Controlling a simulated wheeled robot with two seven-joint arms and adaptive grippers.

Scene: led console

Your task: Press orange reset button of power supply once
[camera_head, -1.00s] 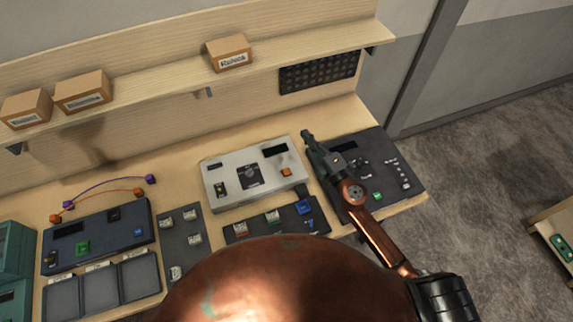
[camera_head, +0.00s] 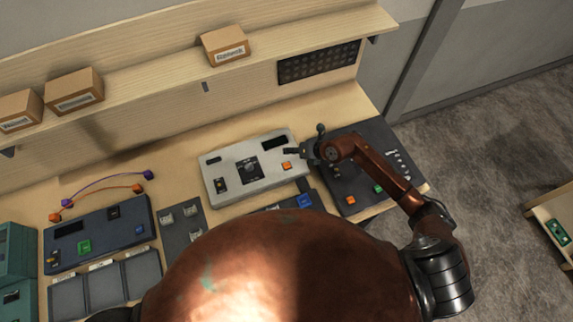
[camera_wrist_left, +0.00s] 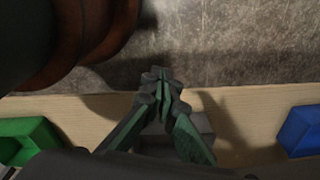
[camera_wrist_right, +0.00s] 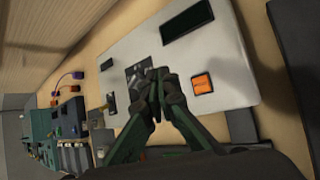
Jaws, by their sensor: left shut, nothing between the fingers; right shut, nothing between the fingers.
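The power supply (camera_head: 235,182) is a light grey box on the bench, with a dark display, a central black dial and an orange button. The orange reset button (camera_head: 287,165) is near its right edge in the head view, and it also shows in the right wrist view (camera_wrist_right: 202,84). My right gripper (camera_head: 305,151) is shut and empty, close to the power supply's right edge. In the right wrist view its fingertips (camera_wrist_right: 158,74) appear beside the button, over the panel near the dial; contact cannot be told. My left gripper (camera_wrist_left: 161,75) is shut and empty, seen only in its wrist view.
A dark console (camera_head: 350,201) lies right of the power supply, under my right arm. A dark blue unit (camera_head: 97,235) and trays (camera_head: 104,288) are at left. A shelf with cardboard boxes (camera_head: 225,45) runs behind. Green (camera_wrist_left: 30,140) and blue (camera_wrist_left: 300,130) bins flank my left gripper.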

